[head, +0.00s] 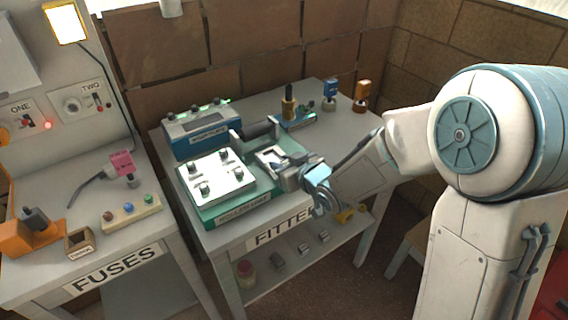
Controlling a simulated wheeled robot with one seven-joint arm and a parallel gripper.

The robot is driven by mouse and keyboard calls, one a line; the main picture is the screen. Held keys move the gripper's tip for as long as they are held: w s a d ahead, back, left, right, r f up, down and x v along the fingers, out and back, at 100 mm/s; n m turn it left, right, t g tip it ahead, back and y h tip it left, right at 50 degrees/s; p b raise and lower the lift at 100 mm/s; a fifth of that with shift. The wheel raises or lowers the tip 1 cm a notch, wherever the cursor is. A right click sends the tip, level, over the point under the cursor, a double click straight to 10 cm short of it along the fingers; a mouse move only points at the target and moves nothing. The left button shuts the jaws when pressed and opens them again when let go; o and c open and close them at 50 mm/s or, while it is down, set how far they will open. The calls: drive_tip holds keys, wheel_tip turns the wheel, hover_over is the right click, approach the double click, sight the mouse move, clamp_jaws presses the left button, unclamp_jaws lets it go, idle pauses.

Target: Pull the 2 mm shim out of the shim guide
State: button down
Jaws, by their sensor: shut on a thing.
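My gripper (288,175) is at the front right of the green fixture on the FITTER table, reaching in from the right. It is shut at the near edge of what looks like the shim guide (268,153), a dark-edged frame with a pale plate inside. The 2 mm shim is mostly hidden by the fingers and too small to make out. I cannot tell how much of it sits in the guide.
A white plate with several knobs (216,178) stands left of the guide on the green base (242,211). A blue-grey instrument (200,130) is behind. Blue (329,95) and orange (361,95) items stand at the back right. The FUSES table (150,228) is at left.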

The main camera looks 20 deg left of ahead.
drive_tip(key=shift+s+d, duration=0.5)
drive_tip(key=shift+d, duration=0.15)
idle(0.8)
drive_tip(key=shift+s+d, duration=1.85)
drive_tip(key=shift+d, duration=0.3)
drive_tip(key=shift+d+f+b, duration=0.1)
drive_tip(key=shift+b, duration=0.2)
drive_tip(key=s+d+b, duration=0.2)
drive_tip(key=b, duration=0.3)
idle(0.4)
drive_tip(key=shift+d, duration=0.1)
idle(0.3)
